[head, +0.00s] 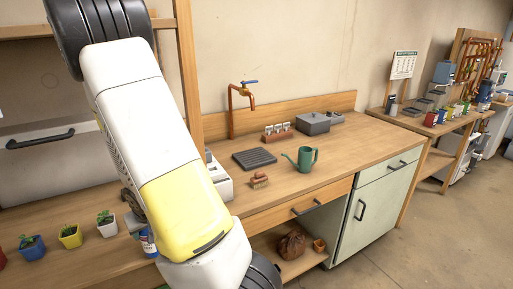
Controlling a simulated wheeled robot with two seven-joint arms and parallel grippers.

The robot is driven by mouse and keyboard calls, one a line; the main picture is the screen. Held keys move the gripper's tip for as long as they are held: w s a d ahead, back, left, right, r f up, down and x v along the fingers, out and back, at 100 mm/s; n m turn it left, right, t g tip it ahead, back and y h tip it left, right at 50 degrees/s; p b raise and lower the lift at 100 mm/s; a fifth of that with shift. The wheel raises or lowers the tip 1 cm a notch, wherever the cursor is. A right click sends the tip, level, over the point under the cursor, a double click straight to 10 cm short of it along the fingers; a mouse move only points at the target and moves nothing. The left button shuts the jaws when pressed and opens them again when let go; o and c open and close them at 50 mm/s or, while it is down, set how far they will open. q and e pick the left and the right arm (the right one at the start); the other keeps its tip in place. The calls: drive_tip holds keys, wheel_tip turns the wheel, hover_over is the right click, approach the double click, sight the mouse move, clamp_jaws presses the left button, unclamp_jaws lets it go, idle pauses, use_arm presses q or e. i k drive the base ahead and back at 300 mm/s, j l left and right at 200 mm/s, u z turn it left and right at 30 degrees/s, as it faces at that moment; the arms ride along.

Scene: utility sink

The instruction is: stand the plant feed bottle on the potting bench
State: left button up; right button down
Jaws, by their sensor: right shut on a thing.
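My right arm crosses the left half of the head view and hides much behind it. My right gripper (134,224) shows only as a small grey part beside the arm's edge. It is shut on a blue and white bottle with some red (148,243), likely the plant feed bottle. The arm covers most of it, so I cannot tell whether it touches the wood below. A long wooden bench (350,150), likely the potting bench, runs along the wall. My left gripper is not in view.
Several potted seedlings, one in a yellow pot (71,237), stand at left. A green watering can (304,160), black tray (254,158), brush (259,181) and grey box (313,123) stand on the bench. A copper tap (241,105) rises behind. The bench's right part is clear.

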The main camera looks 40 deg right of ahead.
sight(363, 146)
drive_tip(key=k+z, duration=0.1)
drive_tip(key=z, duration=0.55)
drive_tip(key=l+z, duration=0.3)
drive_tip(key=l, duration=0.15)
drive_tip(key=i+l+z, duration=0.25)
drive_tip(key=l, duration=0.15)
drive_tip(key=l+z, duration=0.3)
drive_tip(key=l, duration=0.15)
drive_tip(key=i, duration=0.05)
